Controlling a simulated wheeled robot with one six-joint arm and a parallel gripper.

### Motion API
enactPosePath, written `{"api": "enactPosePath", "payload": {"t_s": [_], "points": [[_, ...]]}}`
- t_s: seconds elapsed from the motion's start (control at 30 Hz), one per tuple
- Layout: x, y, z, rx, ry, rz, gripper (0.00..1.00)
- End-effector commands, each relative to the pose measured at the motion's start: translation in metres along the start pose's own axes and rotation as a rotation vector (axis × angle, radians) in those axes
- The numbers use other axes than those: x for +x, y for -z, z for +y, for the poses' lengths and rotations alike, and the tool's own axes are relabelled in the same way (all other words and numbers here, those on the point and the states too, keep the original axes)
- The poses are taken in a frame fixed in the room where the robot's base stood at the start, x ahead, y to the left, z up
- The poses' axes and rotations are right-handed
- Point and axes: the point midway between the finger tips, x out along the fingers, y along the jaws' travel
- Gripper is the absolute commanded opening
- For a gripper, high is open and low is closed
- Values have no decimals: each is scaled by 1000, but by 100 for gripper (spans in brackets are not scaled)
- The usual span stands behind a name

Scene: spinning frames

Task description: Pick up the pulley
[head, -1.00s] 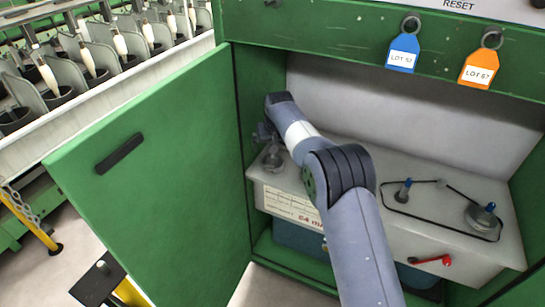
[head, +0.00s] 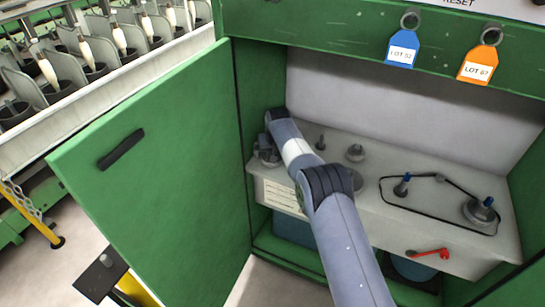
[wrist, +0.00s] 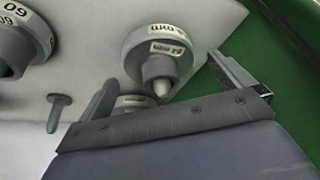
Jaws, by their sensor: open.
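A grey pulley (wrist: 160,55) with a white "mm" label on its rim and a pointed centre shows in the wrist view, between and beyond my fingers. My gripper (wrist: 163,72) is open, one finger on each side of that pulley, apart from it and empty. A lower disc with a label (wrist: 130,100) is partly hidden behind the gripper's edge. A larger pulley marked 60 (wrist: 22,45) is at the left. In the head view a pulley (head: 264,156) at the left end of the grey ledge is partly covered by my wrist; the fingers are hard to make out there.
The grey ledge (head: 440,215) carries a bare peg (head: 320,142), a small pulley (head: 355,153) and a black belt (head: 435,215) around two posts at the right. A red lever (head: 428,253) is on its front. The green door (head: 150,180) stands open at left; cabinet walls enclose the ledge.

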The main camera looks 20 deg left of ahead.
Motion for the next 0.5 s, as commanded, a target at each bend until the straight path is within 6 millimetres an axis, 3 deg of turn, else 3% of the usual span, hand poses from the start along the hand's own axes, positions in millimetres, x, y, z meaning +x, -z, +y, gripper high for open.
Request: {"api": "enactPosePath", "payload": {"t_s": [0.4, 0.5], "points": [[9, 0, 0, 0, 0, -1, 100], [9, 0, 0, 0, 0, 0, 92]]}}
